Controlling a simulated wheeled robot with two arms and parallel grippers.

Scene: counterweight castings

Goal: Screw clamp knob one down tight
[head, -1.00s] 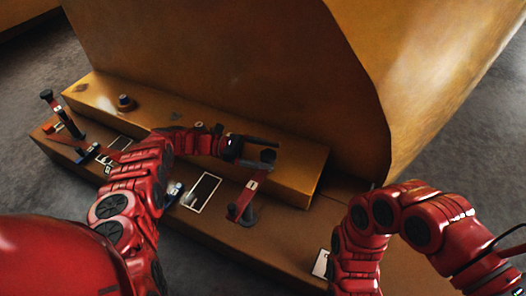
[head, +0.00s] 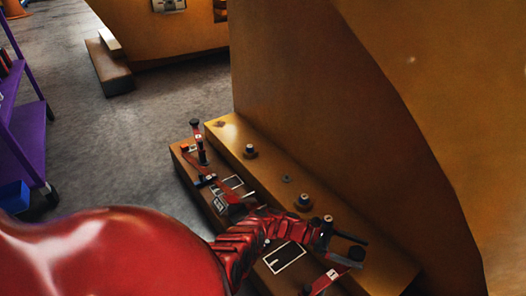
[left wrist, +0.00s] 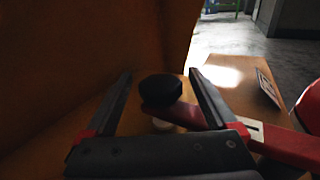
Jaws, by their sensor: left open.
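A black clamp knob (head: 357,253) tops a red clamp (head: 325,282) at the lower right of the head view. In the left wrist view the knob (left wrist: 160,88) stands between the two fingers, with gaps on both sides, above the clamp's red arm (left wrist: 188,116). My left gripper (left wrist: 160,76) is open around it; in the head view the gripper (head: 352,245) is side-on at the knob. A second red clamp (head: 201,143) with a black knob (head: 194,122) stands at the ledge's far end. No label shows which knob is number one. My right gripper is out of view.
The large ochre casting (head: 340,130) rises behind the stepped ledge, close to my left gripper. Bolts (head: 303,202) stick up from the upper step. A purple cart (head: 22,135) with a blue bin (head: 12,196) stands at left. Grey floor (head: 140,140) between is clear.

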